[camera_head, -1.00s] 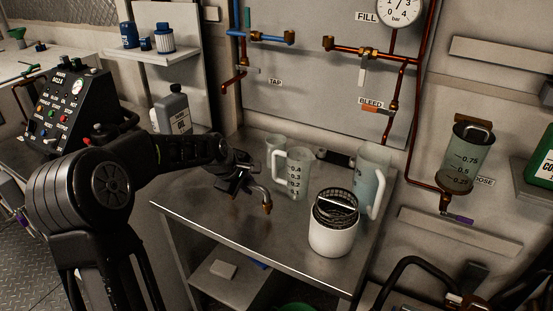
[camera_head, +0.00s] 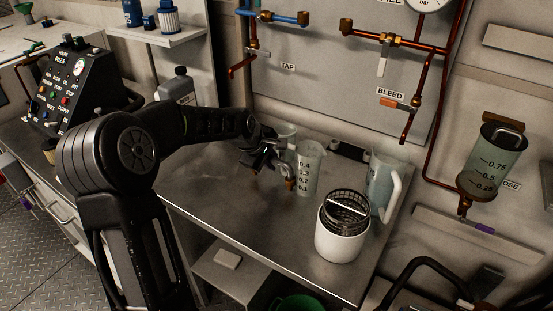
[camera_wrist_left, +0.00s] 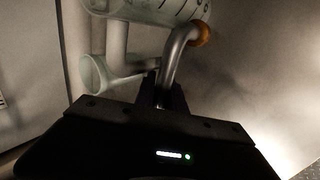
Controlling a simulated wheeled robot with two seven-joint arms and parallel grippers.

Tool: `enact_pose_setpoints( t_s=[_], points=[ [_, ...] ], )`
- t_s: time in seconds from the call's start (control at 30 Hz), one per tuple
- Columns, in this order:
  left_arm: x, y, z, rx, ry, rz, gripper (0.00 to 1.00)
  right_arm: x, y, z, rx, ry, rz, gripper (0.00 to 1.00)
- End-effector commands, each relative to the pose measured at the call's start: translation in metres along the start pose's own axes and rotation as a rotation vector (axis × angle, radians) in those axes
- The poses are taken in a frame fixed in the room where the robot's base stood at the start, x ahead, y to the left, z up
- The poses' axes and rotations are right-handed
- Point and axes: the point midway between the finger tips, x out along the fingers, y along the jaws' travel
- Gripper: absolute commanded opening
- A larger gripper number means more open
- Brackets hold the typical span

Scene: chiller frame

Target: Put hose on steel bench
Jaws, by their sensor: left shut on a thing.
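My left gripper (camera_head: 266,160) is shut on a short grey bent hose with a brass-coloured end (camera_head: 290,183). In the left wrist view the hose (camera_wrist_left: 178,55) rises from between the fingers and bends right to its brass end (camera_wrist_left: 202,35). In the head view the hose is over the steel bench (camera_head: 215,195), close beside a clear graduated jug (camera_head: 307,172). I cannot tell whether the hose touches the bench or the jug. The gripper partly hides a smaller clear beaker (camera_head: 287,135) behind it.
A white pot with a mesh basket (camera_head: 341,245) and a larger clear jug (camera_head: 381,185) stand on the bench's right side. A grey bottle (camera_head: 178,85) stands behind my left arm. Pipes with valves (camera_head: 385,40) line the back wall. The bench's front left is bare.

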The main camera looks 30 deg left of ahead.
Motion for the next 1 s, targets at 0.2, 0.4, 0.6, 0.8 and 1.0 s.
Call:
enact_pose_setpoints(
  t_s=[0.2, 0.4, 0.6, 0.8, 1.0],
  points=[
    [0.0120, -0.0090, 0.0033, -0.002, 0.002, 0.002, 0.00, 0.0098, 0.0039, 0.0007, 0.000, -0.001, 0.000, 0.37],
    [0.0115, -0.0086, 0.0034, -0.002, 0.002, 0.002, 0.00, 0.0090, 0.0036, 0.0002, 0.000, 0.000, 0.000, 0.37],
    [0.0137, -0.0106, 0.0030, -0.003, 0.002, 0.000, 0.20, 0.0112, 0.0044, 0.0002, 0.000, 0.000, 0.000, 0.37],
    [0.0138, -0.0106, 0.0032, -0.003, 0.002, 0.000, 0.36, 0.0112, 0.0044, 0.0002, 0.000, 0.000, 0.000, 0.37],
    [0.0137, -0.0106, 0.0032, -0.002, 0.001, 0.000, 0.36, 0.0112, 0.0044, 0.0002, 0.000, 0.000, 0.000, 0.37]
  ],
)
